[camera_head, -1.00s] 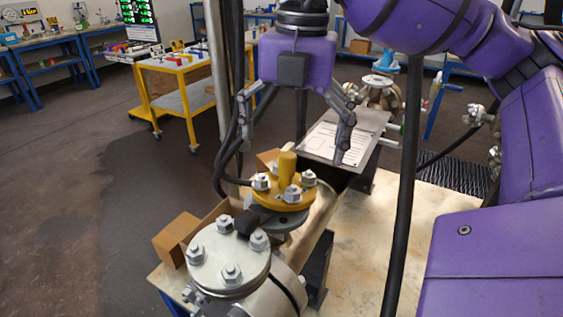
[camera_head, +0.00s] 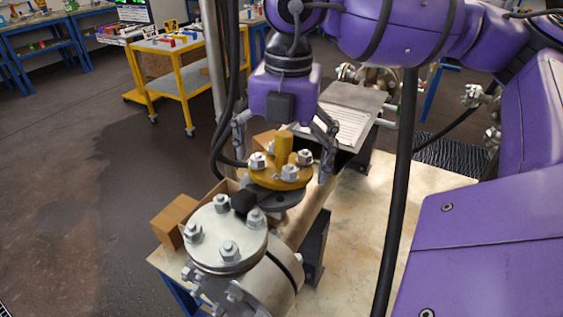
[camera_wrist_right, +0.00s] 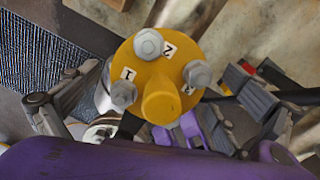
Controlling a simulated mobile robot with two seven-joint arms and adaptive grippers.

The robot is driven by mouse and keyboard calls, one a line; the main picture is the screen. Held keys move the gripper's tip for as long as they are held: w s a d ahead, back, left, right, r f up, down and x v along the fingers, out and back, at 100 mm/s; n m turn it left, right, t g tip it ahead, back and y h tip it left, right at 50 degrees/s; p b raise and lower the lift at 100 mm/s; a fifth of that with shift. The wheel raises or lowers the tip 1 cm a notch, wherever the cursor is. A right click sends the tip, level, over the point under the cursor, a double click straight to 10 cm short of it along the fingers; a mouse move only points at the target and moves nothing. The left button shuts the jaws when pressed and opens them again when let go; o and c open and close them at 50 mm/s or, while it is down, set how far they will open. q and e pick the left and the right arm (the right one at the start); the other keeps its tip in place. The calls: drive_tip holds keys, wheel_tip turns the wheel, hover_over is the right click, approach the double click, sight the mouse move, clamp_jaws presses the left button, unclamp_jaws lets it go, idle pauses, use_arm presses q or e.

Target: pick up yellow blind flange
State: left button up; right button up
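The yellow blind flange (camera_head: 281,177) sits on a grey flange of the metal vessel in the head view, with a yellow upright knob and several bolts with nuts. It also shows in the right wrist view (camera_wrist_right: 158,72), with number labels beside the bolts. My right gripper (camera_head: 284,160) points down above and around the flange, its fingers spread wide on the left and right of it. The fingers also show on both sides in the wrist view (camera_wrist_right: 160,108). It is open and I see no grip on the flange.
A silver bolted cover (camera_head: 228,238) stands just in front of the flange. A cardboard box (camera_head: 174,221) is at left, and a tilted document board (camera_head: 345,124) stands behind. Dark cables hang nearby. The bench top (camera_head: 345,235) is clear at right.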

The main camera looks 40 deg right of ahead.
drive_tip(key=c, duration=1.1)
drive_tip(key=shift+r, duration=0.1)
drive_tip(key=shift+w+r, duration=0.1)
